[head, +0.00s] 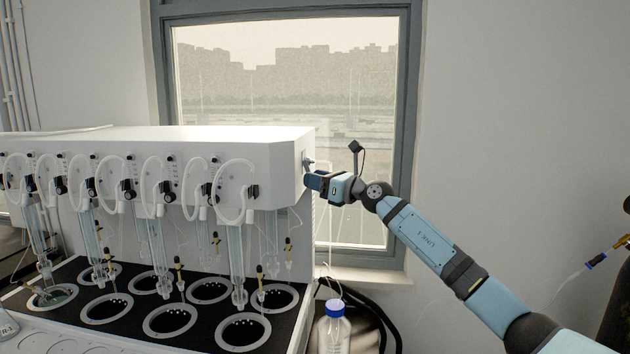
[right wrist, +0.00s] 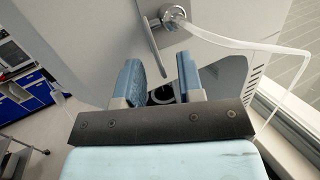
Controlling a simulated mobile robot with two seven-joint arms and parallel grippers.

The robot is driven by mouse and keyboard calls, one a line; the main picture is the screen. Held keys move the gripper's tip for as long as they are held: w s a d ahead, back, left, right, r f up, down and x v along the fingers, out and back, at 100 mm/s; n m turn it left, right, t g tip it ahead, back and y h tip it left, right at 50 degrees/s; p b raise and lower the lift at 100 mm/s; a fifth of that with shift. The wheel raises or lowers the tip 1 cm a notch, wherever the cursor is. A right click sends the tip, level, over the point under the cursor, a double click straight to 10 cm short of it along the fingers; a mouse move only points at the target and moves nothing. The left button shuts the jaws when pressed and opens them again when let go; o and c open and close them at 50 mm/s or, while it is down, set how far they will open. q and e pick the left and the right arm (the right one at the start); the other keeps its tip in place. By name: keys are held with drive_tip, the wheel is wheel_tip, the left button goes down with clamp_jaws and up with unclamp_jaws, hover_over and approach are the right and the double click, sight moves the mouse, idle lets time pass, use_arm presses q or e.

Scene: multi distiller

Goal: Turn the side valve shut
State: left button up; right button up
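The side valve (head: 308,163) is a small metal fitting on the right end face of the white distiller (head: 220,150). In the right wrist view the valve (right wrist: 174,17) shows a round metal body with a clear hose, and a thin grey lever (right wrist: 150,40) hangs down from it at a slight slant. My right gripper (head: 309,181) is at that end face, just below the valve. In the right wrist view my right gripper (right wrist: 160,68) has its two blue fingers apart with nothing held between them. The lever's lower end is near the gap; contact cannot be told. My left gripper is out of view.
A dark round part (right wrist: 162,94) shows beyond the finger gap. A clear hose (right wrist: 250,45) runs right from the valve. A blue-capped bottle (head: 334,328) stands below my right arm. A window (head: 285,80) is behind the distiller.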

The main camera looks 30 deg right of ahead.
use_arm(q)
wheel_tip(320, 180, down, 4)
drive_tip(key=b, duration=0.3)
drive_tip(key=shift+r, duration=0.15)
use_arm(e)
drive_tip(key=v, duration=1.3)
drive_tip(key=shift+s, duration=0.2)
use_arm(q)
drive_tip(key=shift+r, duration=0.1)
use_arm(e)
drive_tip(key=shift+d, duration=0.1)
drive_tip(key=shift+c, duration=0.5)
